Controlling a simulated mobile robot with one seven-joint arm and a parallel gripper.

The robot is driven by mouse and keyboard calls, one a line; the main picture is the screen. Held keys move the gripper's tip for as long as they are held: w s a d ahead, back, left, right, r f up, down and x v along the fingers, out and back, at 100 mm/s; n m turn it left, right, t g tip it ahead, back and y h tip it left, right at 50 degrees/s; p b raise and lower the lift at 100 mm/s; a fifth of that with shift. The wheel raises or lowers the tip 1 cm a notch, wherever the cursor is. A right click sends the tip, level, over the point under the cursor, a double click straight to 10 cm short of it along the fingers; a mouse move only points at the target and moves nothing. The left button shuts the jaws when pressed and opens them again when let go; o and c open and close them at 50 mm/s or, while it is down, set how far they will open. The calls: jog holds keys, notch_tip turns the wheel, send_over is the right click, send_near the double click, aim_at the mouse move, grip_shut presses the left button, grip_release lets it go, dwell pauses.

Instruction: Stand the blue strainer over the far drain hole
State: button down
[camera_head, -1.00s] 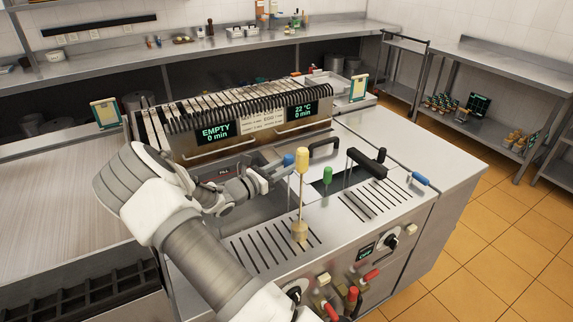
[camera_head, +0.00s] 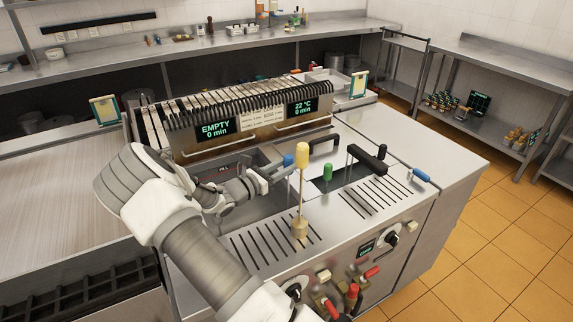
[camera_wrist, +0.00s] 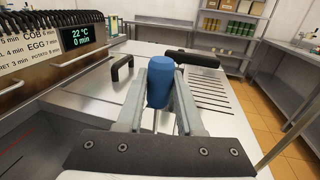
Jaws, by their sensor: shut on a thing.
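My gripper (camera_head: 276,173) is shut on the blue handle of the blue strainer (camera_head: 288,160). It is over the steel basin area in front of the display panels. In the wrist view, the blue handle (camera_wrist: 160,82) stands upright between the two fingers (camera_wrist: 159,105). The strainer's lower part is hidden by the fingers and arm. I cannot make out a drain hole in either view; my arm and the handles cover part of the basin.
The right slatted grill (camera_head: 372,196) is bare. Another blue handle (camera_head: 420,176) is at the right edge.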

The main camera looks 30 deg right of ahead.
jog(key=shift+f+b, duration=1.75)
jog(key=shift+f, duration=1)
jog(key=shift+d+f+b, duration=0.6)
jog(key=shift+f, duration=0.35)
jog(key=shift+f+b, duration=0.35)
jog(key=shift+f, duration=0.05)
jog(key=shift+c, duration=2.3)
grip_release()
